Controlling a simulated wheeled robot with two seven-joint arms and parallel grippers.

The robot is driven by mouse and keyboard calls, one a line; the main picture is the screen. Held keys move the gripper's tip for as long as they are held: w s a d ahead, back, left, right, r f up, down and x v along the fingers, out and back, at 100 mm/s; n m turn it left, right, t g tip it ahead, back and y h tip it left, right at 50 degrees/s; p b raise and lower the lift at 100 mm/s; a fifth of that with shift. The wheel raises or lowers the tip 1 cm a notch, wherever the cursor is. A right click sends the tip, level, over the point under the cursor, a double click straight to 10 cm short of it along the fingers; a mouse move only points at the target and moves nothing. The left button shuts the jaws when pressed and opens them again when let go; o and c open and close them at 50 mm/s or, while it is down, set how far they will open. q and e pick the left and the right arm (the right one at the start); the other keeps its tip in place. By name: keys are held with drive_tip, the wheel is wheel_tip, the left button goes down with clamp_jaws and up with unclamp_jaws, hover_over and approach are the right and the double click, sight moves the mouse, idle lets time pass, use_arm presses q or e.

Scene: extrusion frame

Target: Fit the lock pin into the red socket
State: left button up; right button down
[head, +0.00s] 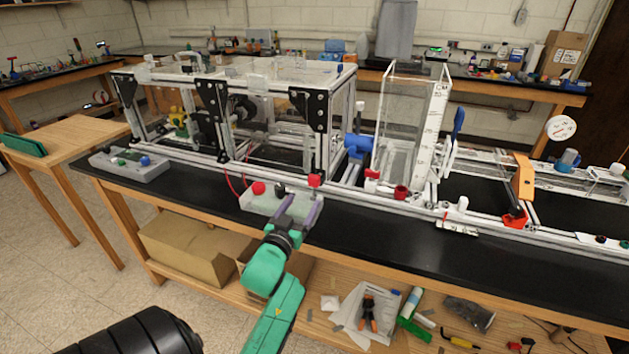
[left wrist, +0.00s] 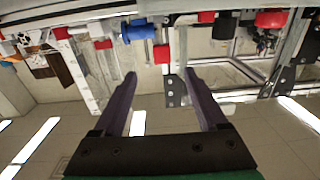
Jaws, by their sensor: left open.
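My left gripper (head: 304,203) reaches over the bench's front edge, with its two purple fingers apart and nothing between them. The fingers also show in the left wrist view (left wrist: 160,76), open and empty. A small red block (head: 315,180) sits at the foot of the frame's corner post, just beyond the fingertips. Another red block (head: 402,192) is on the front rail to the right. I cannot tell which red part is the socket. I cannot make out the lock pin for certain; a small dark upright piece (head: 280,190) stands near the left finger. My right gripper is out of view.
The extrusion frame (head: 268,163) with clear panels stands behind. A grey control box (head: 130,165) is at left. The black bench top (head: 380,235) is clear in front of the rail.

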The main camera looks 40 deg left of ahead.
sight(313, 180)
use_arm(q)
drive_tip(key=x, duration=0.3)
drive_tip(key=p+x, duration=0.1)
drive_tip(key=x, duration=0.3)
drive_tip(key=r+p+x, duration=0.1)
drive_tip(key=x, duration=0.2)
drive_tip(key=shift+w+a, duration=0.3)
drive_tip(key=shift+w, duration=0.05)
drive_tip(key=shift+w+a+f, duration=0.1)
drive_tip(key=shift+w+f, duration=0.15)
drive_tip(key=shift+s+r, duration=0.1)
clamp_jaws()
